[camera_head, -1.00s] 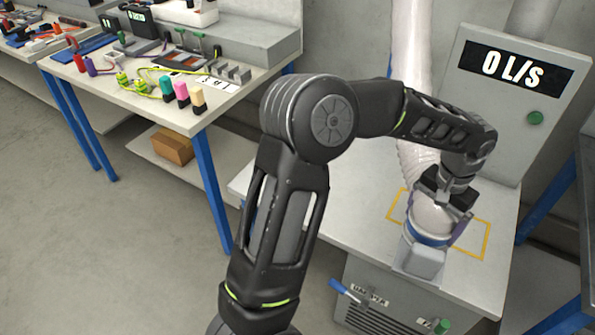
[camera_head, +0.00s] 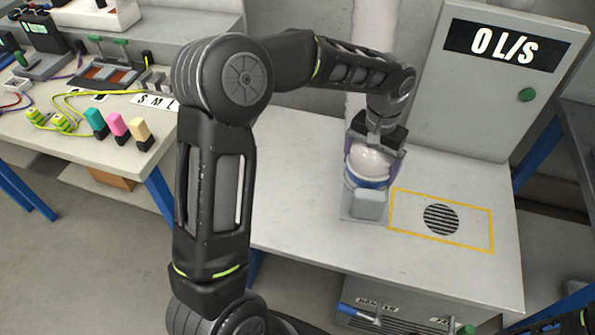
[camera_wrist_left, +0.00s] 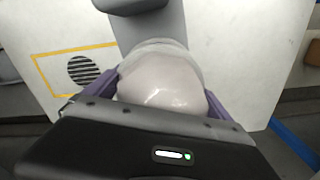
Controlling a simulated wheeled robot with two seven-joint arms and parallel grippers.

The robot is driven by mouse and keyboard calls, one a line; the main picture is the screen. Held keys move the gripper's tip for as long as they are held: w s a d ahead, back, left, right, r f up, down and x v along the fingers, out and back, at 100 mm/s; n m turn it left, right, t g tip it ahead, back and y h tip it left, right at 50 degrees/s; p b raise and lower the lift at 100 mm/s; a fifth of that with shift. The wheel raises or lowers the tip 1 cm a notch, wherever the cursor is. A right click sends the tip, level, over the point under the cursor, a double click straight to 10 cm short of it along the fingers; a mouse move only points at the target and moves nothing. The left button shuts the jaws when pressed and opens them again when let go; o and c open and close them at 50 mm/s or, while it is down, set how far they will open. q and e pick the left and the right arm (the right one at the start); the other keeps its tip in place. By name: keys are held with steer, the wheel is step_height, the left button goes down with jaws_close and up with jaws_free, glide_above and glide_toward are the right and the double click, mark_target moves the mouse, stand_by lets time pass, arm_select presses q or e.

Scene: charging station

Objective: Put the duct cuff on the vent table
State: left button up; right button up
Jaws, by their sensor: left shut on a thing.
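The duct cuff (camera_head: 368,163) is a pale rounded piece with a blue band, at the end of a white hose that runs up behind it. My left gripper (camera_head: 374,158) is shut on it, fingers at its two sides. A grey block sits at its near side; I cannot tell whether it is part of the cuff. The vent table (camera_head: 300,225) has a yellow rectangle around a round slotted vent (camera_head: 441,219). The cuff is left of this rectangle in the head view. In the wrist view the cuff (camera_wrist_left: 165,85) is between the fingers, and the vent (camera_wrist_left: 84,70) is to its left.
A grey cabinet (camera_head: 480,100) reading "0 L/s" with a green button stands at the back right of the table. A workbench (camera_head: 70,150) with coloured plugs and cables is at the left. The table around the vent is clear.

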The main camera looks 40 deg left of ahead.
arm_select(q)
steer(key=shift+w+a, duration=0.15)
steer(key=shift+w, duration=0.1)
arm_select(e)
steer(key=shift+w+a, duration=0.15)
steer(key=shift+w, duration=0.05)
arm_select(q)
steer(key=shift+s+r, duration=0.1)
arm_select(e)
steer(key=shift+o, duration=1.4)
arm_select(q)
steer(key=shift+a+m, duration=0.3)
steer(key=shift+m, duration=0.1)
arm_select(e)
steer(key=shift+o, duration=0.8)
steer(key=o, duration=0.7)
steer(key=shift+r+p, duration=0.3)
arm_select(q)
steer(key=s+a+m, duration=0.2)
steer(key=a+m, duration=0.6)
steer(key=m, duration=0.1)
steer(key=s+a+f+m, duration=0.1)
steer(key=s+a+m, duration=0.1)
steer(key=a+m, duration=0.6)
steer(key=shift+a+m, duration=0.25)
steer(key=shift+m, duration=0.55)
arm_select(e)
steer(key=shift+o, duration=0.7)
steer(key=shift+r, duration=0.2)
